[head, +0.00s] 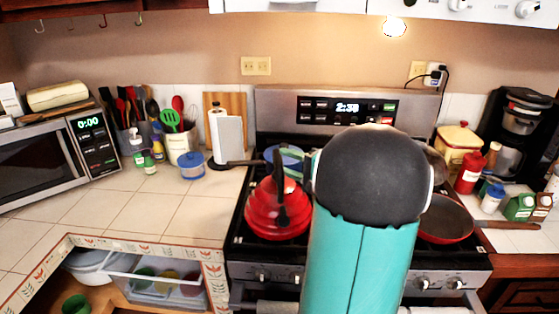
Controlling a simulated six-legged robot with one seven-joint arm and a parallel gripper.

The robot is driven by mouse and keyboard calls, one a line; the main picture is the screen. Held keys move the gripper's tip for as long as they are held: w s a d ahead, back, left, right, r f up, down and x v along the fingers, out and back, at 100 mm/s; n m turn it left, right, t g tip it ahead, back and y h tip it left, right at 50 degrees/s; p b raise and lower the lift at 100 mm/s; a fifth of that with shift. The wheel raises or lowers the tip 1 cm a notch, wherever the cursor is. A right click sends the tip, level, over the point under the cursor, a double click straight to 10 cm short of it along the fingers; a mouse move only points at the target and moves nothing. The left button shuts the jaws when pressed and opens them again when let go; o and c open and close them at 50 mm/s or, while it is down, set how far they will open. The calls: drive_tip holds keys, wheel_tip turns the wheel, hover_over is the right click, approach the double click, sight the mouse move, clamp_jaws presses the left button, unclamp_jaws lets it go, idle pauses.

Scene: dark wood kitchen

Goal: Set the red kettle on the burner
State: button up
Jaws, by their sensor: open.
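The red kettle (262,219) sits upright on the front left part of the stove (262,262), with its black handle standing up. My teal arm with its large black joint rises in front of the stove, right of the kettle. Part of my gripper (291,167) shows as a pale green and white piece by the top of the kettle's handle. It is open; the rest is hidden behind my arm. I cannot tell whether it touches the handle. The burner under the kettle is covered, and the middle of the stove is hidden by my arm.
A blue pot (286,155) stands behind the kettle. A red pan (445,220) sits on the right burner. The tiled counter (150,205) front is clear.

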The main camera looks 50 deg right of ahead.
drive_tip(key=s+d, duration=0.1)
drive_tip(key=s, duration=0.7)
drive_tip(key=shift+s, duration=0.15)
drive_tip(key=shift+s+d, duration=0.1)
